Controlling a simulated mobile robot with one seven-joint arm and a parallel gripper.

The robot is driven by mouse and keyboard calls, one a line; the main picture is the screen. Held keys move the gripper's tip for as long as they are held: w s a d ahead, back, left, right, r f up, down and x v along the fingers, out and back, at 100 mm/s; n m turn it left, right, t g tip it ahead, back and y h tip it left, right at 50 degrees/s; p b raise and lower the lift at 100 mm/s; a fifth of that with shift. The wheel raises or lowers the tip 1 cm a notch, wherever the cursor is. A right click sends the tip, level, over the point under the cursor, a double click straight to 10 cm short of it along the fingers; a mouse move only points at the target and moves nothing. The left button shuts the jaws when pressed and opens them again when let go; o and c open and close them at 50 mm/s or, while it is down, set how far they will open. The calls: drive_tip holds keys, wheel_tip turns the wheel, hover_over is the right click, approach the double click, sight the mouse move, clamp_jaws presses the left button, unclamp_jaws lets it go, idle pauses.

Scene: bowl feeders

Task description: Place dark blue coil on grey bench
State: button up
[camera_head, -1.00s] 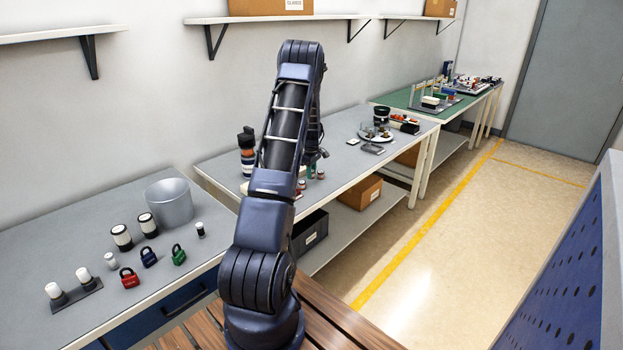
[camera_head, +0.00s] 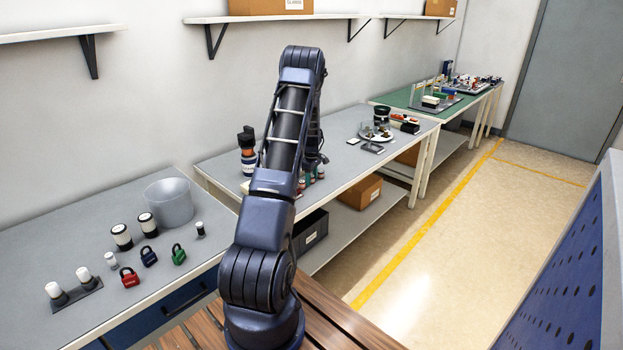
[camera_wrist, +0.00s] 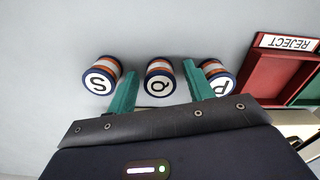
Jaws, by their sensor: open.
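Three short banded cylinders stand in a row on the grey bench (camera_wrist: 40,50) in the wrist view. They are marked S (camera_wrist: 101,80), Q (camera_wrist: 160,85) and P (camera_wrist: 217,85), with white tops, dark blue rims and orange and white bands. I cannot tell which, if any, is the dark blue coil. My gripper (camera_wrist: 159,70) is open, with one green finger on each side of the Q cylinder. I cannot tell whether the fingers touch it. In the head view, my arm hides part of the grey bench (camera_head: 345,143) and the gripper.
A red tray (camera_wrist: 275,80) labelled REJECT lies right of the cylinders, beside a green one. In the head view, a dark banded stack (camera_head: 247,155) stands left of my arm. A plate (camera_head: 376,133) with small parts lies farther along the bench.

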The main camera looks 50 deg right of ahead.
sight(312, 176)
wheel_tip(312, 176, up, 12)
drive_tip(key=w+a+r, duration=0.3)
drive_tip(key=a+r, duration=0.4)
drive_tip(key=a, duration=0.2)
drive_tip(key=w+a+r, duration=0.3)
drive_tip(key=a+r, duration=0.4)
drive_tip(key=a, duration=0.1)
drive_tip(key=s+a+r+t, duration=0.1)
drive_tip(key=a+r, duration=0.3)
drive_tip(key=a, duration=0.3)
drive_tip(key=s+a+r+m+h, duration=0.1)
drive_tip(key=a+r, duration=0.2)
drive_tip(key=a, duration=0.3)
drive_tip(key=a+r+t, duration=0.1)
drive_tip(key=a+r, duration=0.3)
drive_tip(key=a, duration=0.3)
drive_tip(key=s+a+r+m+t, duration=0.1)
drive_tip(key=s+a+r, duration=0.1)
drive_tip(key=s+a, duration=0.45)
drive_tip(key=s+a+r, duration=0.2)
drive_tip(key=s+a, duration=0.1)
drive_tip(key=a, duration=0.6)
drive_tip(key=s+a+f+m+t+y, duration=0.1)
drive_tip(key=s+a+f, duration=0.1)
drive_tip(key=s+a, duration=0.9)
drive_tip(key=s, duration=0.3)
drive_tip(key=shift+s+t, duration=0.3)
